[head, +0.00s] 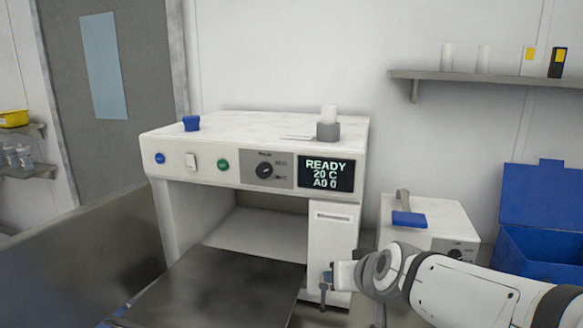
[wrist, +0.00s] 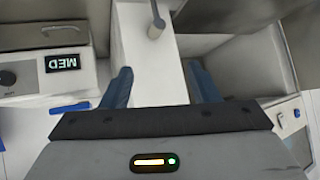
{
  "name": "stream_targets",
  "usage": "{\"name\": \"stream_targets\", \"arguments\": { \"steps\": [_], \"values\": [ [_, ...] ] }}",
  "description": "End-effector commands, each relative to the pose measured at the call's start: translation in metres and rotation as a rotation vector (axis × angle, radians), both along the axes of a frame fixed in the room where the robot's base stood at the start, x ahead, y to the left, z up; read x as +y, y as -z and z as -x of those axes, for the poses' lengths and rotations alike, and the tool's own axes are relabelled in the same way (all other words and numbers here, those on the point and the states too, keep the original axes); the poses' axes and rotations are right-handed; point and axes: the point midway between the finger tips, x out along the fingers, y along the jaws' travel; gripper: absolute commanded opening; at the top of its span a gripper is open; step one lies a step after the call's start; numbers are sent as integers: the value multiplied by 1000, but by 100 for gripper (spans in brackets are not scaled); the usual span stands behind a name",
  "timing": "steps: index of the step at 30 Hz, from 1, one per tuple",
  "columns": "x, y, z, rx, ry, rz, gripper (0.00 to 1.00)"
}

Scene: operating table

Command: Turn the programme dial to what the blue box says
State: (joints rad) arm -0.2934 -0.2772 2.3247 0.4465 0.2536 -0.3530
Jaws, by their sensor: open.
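The large white machine (head: 240,125) has a panel with a dark round dial (head: 265,170) and small labels too blurred to read. Its display (head: 326,173) reads READY, 20 C, A0 0. A small white unit (head: 430,222) with a blue handle (head: 409,219) stands to its right and has a dark dial (head: 455,253). My gripper (head: 327,280) is open and empty, low before the machine's right column.
A dark tabletop (head: 225,285) extends before the machine's opening. A wall shelf (head: 490,76) hangs at upper right. A green button (head: 223,164) is left of the dial.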

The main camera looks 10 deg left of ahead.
Motion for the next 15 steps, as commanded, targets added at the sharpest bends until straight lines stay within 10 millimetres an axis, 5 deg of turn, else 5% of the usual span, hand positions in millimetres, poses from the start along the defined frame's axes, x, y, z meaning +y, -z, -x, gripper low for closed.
{"name": "stream_targets", "arguments": {
  "steps": [1,7,15],
  "values": [
    [31,-23,-18,-85,-23,-31,55],
    [124,-100,-68,-425,32,-124,55],
    [195,-144,-65,-668,281,-62,55]
  ]
}}
